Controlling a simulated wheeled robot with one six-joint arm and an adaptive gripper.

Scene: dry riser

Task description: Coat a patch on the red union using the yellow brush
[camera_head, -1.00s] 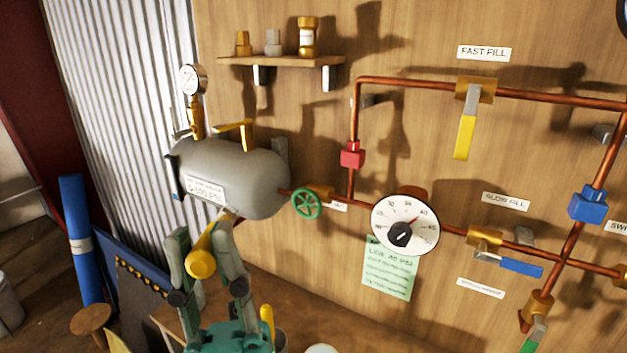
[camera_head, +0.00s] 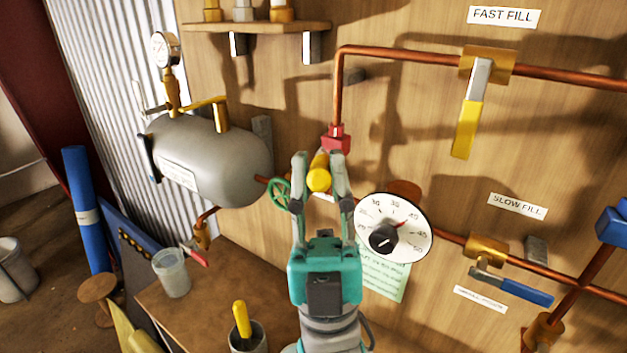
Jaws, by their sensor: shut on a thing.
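The red union (camera_head: 336,139) sits on the vertical copper pipe left of the round gauge in the head view. My gripper (camera_head: 319,168) is directly below and in front of it, shut on the yellow brush (camera_head: 319,180). The brush's rounded yellow handle end faces the camera between the two fingers. Its far end points toward the union's lower part and is hidden behind the handle and fingers. I cannot tell whether the bristles touch the union.
The dial gauge (camera_head: 393,232) is close to the right of my gripper. A green handwheel (camera_head: 279,195) and grey tank (camera_head: 209,160) are to the left.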

